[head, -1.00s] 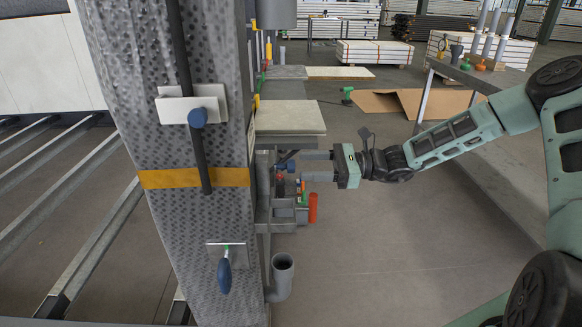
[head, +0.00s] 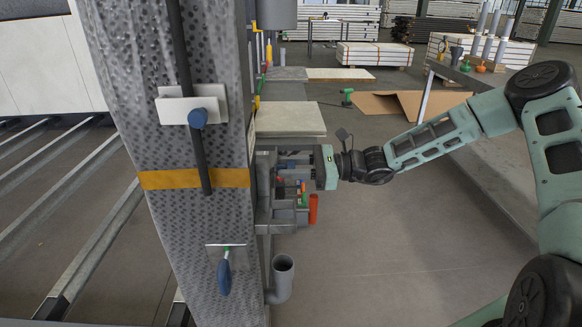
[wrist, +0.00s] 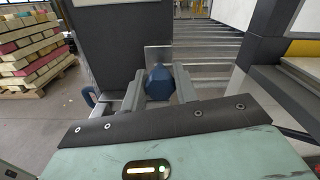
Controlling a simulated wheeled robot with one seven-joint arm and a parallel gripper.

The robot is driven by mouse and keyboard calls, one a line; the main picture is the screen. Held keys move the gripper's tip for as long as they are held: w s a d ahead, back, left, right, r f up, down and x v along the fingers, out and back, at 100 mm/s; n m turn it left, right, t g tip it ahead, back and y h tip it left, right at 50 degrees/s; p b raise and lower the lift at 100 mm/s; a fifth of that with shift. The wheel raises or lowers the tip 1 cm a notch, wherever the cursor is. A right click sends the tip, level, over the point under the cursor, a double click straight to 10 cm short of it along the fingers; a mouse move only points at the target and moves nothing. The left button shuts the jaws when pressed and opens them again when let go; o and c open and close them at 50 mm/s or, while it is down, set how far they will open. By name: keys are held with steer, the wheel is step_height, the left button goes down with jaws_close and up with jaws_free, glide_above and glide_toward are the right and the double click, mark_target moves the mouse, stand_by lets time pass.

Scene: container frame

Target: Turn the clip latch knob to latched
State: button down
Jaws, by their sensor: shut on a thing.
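A faceted blue knob (wrist: 158,84) sits between my two fingers in the wrist view, with a small pale plate (wrist: 158,57) behind it. My gripper (wrist: 157,88) is shut on this knob, with one grey finger on each side. In the head view my gripper (head: 288,164) reaches in from the right beside the grey post (head: 228,90); its fingers largely hide the knob there. The knob's turn angle cannot be told.
Another blue knob (head: 197,117) on a pale clip plate and a blue-handled lever (head: 224,275) are on the post's front. A pale board (head: 288,119) lies just above my gripper. An orange-red cylinder (head: 313,209) and a grey pipe cup (head: 283,275) are below.

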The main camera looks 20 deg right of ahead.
steer(key=shift+r+p, duration=0.1)
steer(key=shift+p, duration=0.2)
steer(key=p, duration=0.1)
steer(key=m+p, duration=0.1)
steer(key=p, duration=0.1)
steer(key=shift+r+m, duration=0.25)
steer(key=shift+m, duration=0.05)
steer(key=m+p, duration=0.1)
steer(key=p, duration=0.1)
steer(key=shift+m+p, duration=0.3)
steer(key=shift+p, duration=0.05)
steer(key=m+p, duration=0.4)
steer(key=p, duration=0.1)
steer(key=shift+m, duration=0.3)
steer(key=m+p, duration=0.4)
steer(key=m, duration=0.1)
steer(key=shift+f, duration=0.2)
steer(key=shift+w+f+m+p, duration=0.15)
steer(key=shift+m+p, duration=0.7)
steer(key=shift+m, duration=1.65)
steer(key=c, duration=1.1)
jaws_free()
steer(key=shift+d, duration=0.15)
